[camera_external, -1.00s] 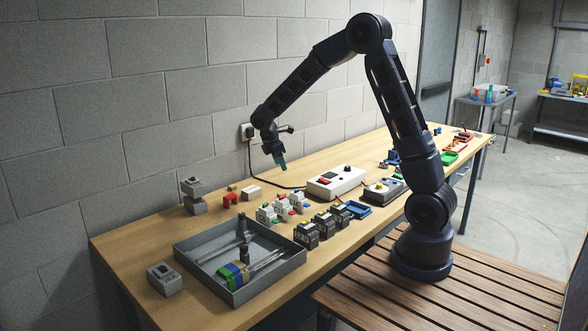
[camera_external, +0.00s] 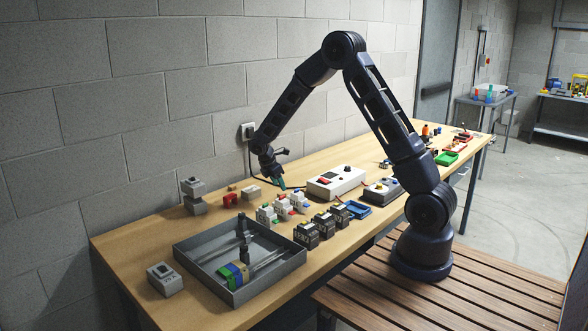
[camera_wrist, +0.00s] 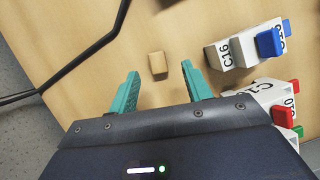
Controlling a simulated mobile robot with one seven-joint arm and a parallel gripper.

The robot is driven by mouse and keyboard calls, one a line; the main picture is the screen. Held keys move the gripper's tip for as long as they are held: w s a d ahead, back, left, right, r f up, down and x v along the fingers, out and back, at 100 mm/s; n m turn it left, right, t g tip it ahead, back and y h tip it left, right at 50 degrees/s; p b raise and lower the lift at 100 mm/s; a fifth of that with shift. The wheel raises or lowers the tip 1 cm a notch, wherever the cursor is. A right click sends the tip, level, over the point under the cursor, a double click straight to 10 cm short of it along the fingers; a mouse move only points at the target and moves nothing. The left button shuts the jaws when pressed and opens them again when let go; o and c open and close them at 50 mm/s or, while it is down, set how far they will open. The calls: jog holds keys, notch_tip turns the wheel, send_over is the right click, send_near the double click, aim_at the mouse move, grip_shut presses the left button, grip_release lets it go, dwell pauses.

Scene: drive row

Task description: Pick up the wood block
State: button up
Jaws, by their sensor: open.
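The wood block (camera_wrist: 157,63) is a small tan block on the bench top, seen in the wrist view just ahead of the gap between my fingers. My gripper (camera_wrist: 160,70) is open, with one teal finger on each side of the gap and nothing held. In the external view my gripper (camera_external: 281,184) points down, low over the bench behind the row of white breakers. I cannot make out the block beneath it there. A small tan piece (camera_external: 232,187) lies farther left in that view; I cannot tell whether it is the same block.
White breakers marked C16 (camera_wrist: 236,50) stand close to my right finger in the wrist view. A black cable (camera_wrist: 85,55) lies to the left. In the external view a white control box (camera_external: 335,182) is right of my gripper, and a grey tray (camera_external: 290,268) is in front.

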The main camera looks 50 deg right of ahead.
aim_at(281, 193)
jog(key=x, duration=0.4)
jog(key=shift+w+f, duration=0.25)
jog(key=shift+f, duration=0.2)
jog(key=c, duration=1.1)
jog(key=shift+o, duration=0.2)
jog(key=shift+r, duration=0.1)
